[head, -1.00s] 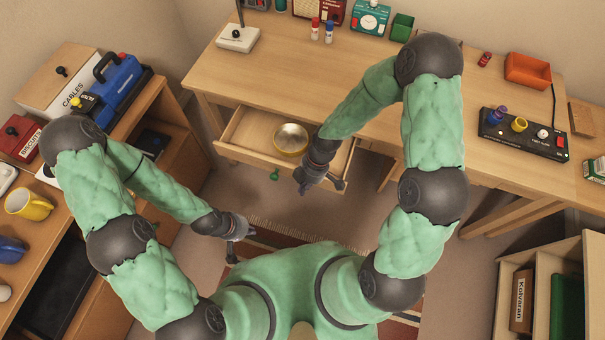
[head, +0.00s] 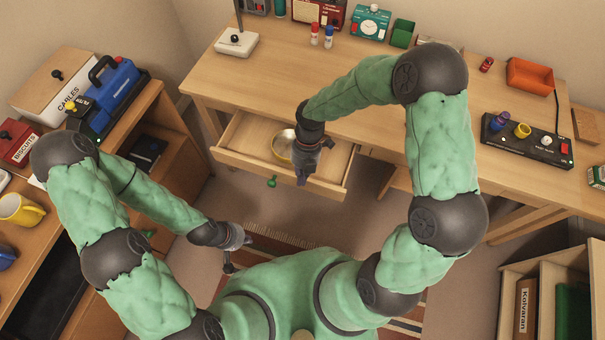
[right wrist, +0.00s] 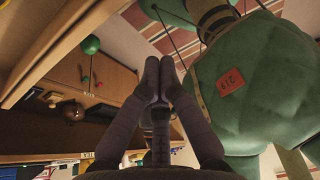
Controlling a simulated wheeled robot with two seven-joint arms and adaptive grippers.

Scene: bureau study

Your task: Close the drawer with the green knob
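The drawer (head: 230,158) under the desk is pulled open. Its green knob (head: 271,181) sticks out from the middle of the front panel; the knob also shows in the right wrist view (right wrist: 90,45). A metallic, yellowish bowl (head: 281,148) lies inside, partly hidden by my right gripper. My right gripper (head: 301,181) points down by the drawer front, to the right of the knob. In the right wrist view its fingers (right wrist: 159,66) are together with nothing between them. My left gripper (head: 238,255) is open and empty, low in front of my body, away from the drawer.
A side cabinet (head: 150,110) with a blue case (head: 115,92) stands left. A shelf with binders is at lower right (head: 512,268). Floor before the drawer is open.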

